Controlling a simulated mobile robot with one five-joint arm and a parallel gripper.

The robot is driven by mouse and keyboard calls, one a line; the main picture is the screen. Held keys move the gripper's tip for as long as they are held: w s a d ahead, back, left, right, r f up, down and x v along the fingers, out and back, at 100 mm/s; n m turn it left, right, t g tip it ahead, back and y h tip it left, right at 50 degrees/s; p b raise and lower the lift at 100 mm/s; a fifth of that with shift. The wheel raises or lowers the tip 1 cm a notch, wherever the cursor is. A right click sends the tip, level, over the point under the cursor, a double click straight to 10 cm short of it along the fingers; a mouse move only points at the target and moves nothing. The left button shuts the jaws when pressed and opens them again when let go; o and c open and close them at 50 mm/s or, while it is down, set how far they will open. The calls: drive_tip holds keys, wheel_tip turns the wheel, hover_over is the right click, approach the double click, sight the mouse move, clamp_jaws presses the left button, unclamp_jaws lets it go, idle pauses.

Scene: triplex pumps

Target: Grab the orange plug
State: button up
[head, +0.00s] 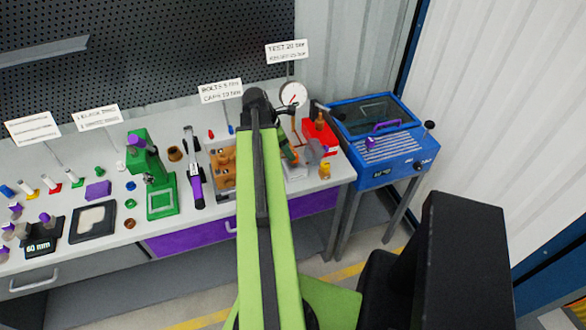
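A small yellow-orange piece (325,170), which may be the orange plug, stands near the front edge of the bench, in front of the red box. A dark green and orange part (288,148) shows just right of my arm; I cannot tell what it is. My lime-green arm reaches up the middle of the head view, over the bench. I cannot make out my gripper's fingers; the arm hides the area behind it.
A red box (322,138) and a round gauge (293,94) stand right of my arm. A blue machine (385,140) is farther right. Left are a wooden block (222,168), a purple-handled tool (195,180) and a green press (160,190). Small parts crowd the bench's left end.

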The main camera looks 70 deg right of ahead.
drive_tip(key=b+x, duration=0.4)
drive_tip(key=x, duration=0.1)
drive_tip(key=shift+s+d+f+b, duration=0.1)
drive_tip(key=shift+s+d+b, duration=0.1)
drive_tip(key=shift+s+b, duration=0.15)
drive_tip(key=shift+r, duration=0.2)
clamp_jaws()
